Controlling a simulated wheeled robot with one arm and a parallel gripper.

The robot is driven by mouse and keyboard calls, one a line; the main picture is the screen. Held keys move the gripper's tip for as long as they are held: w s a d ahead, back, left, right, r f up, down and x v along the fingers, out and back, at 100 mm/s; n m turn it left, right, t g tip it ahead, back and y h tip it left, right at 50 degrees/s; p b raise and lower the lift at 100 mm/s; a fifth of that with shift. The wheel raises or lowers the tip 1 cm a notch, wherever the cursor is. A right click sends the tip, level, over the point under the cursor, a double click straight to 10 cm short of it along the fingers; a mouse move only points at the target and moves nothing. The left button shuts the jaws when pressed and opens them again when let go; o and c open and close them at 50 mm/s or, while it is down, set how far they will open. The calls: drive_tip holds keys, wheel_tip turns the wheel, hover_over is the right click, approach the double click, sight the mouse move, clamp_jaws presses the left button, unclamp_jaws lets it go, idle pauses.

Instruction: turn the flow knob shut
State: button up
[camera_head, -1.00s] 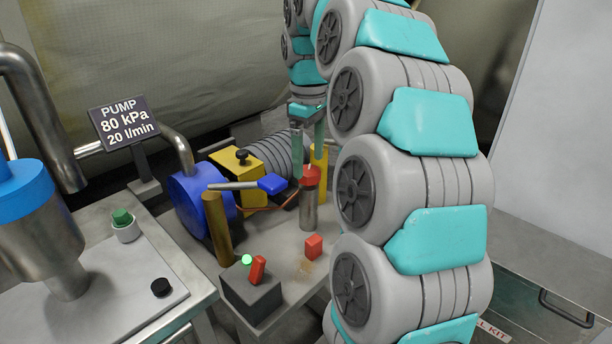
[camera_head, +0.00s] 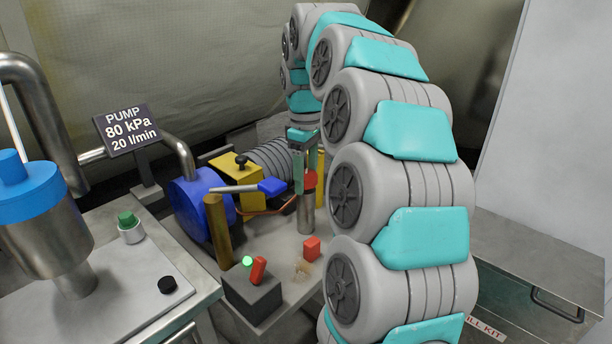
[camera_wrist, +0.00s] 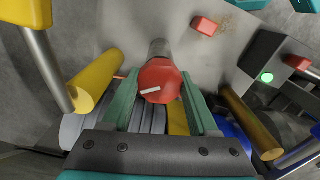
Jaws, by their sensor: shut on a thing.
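The flow knob appears to be the red round knob (camera_head: 309,181) on top of an upright silver post on the grey bench. In the wrist view the red knob (camera_wrist: 160,82) fills the gap between my fingers, and a short white mark shows on its face. My gripper (camera_head: 308,176) comes down on the knob from above, with one teal finger on each side. In the wrist view my gripper (camera_wrist: 161,88) is shut on the knob. The finger contact is partly hidden in the head view by the near finger.
A blue-handled lever (camera_head: 271,186), a brass post (camera_head: 219,232) and a blue pump end (camera_head: 190,206) stand left of the knob. A red block (camera_head: 311,248) lies in front. A dark switch box (camera_head: 252,296) with a green light sits at the bench front. A yellow post (camera_wrist: 96,80) stands close by.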

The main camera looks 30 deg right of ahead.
drive_tip(key=c, duration=0.5)
drive_tip(key=shift+c, duration=0.2)
drive_tip(key=shift+m, duration=0.4)
drive_tip(key=m+b, duration=0.2)
drive_tip(key=m, duration=0.3)
drive_tip(key=shift+f+m, duration=0.1)
drive_tip(key=shift+m, duration=0.2)
drive_tip(key=m+b, duration=0.1)
drive_tip(key=m, duration=1)
drive_tip(key=shift+m, duration=0.4)
drive_tip(key=m, duration=0.3)
drive_tip(key=shift+m, duration=1.8)
